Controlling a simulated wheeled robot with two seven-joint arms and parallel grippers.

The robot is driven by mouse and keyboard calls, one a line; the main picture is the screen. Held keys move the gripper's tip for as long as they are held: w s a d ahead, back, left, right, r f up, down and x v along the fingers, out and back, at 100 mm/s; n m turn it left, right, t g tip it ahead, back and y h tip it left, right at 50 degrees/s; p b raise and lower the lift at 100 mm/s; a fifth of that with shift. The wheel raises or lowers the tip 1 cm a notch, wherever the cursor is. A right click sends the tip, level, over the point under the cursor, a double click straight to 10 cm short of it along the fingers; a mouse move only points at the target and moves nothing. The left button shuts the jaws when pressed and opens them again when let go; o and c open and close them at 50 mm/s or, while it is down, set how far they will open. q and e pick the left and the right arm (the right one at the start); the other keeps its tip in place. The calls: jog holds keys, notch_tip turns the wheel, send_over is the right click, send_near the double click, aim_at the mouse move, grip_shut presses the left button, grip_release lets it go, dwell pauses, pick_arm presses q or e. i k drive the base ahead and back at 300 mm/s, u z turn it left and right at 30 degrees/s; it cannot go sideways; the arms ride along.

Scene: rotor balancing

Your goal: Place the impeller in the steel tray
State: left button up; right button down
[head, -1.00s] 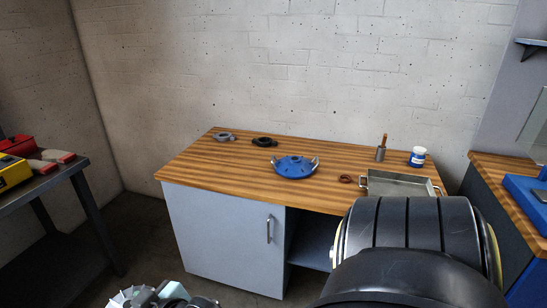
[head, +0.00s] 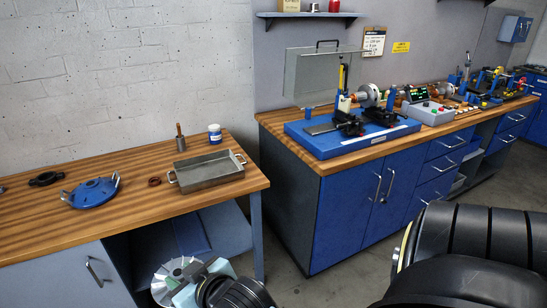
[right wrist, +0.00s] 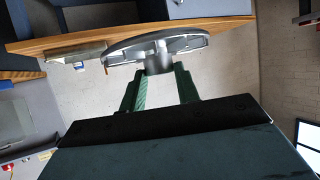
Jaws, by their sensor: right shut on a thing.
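The impeller (head: 165,285) is a silvery finned disc at the bottom of the head view. My right gripper (head: 187,279) is shut on it, below table height and in front of the wooden bench. In the right wrist view, the fingers (right wrist: 160,76) grip the hub of the impeller (right wrist: 160,46), whose disc spreads beyond the fingertips. The steel tray (head: 209,171) is a shallow, empty rectangular pan with handles on the bench's right end. It also seems to show at the bench edge in the right wrist view (right wrist: 75,53). My left gripper is out of view.
On the wooden bench (head: 120,210) are a blue round cover (head: 92,192), a dark ring (head: 46,178), a small brown ring (head: 154,182), a brush in a metal cup (head: 180,141) and a blue-white jar (head: 215,134). A blue balancing machine (head: 340,135) stands on the right bench.

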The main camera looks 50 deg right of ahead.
aim_at(214, 172)
jog(key=z, duration=0.9)
jog(key=i, duration=1.65)
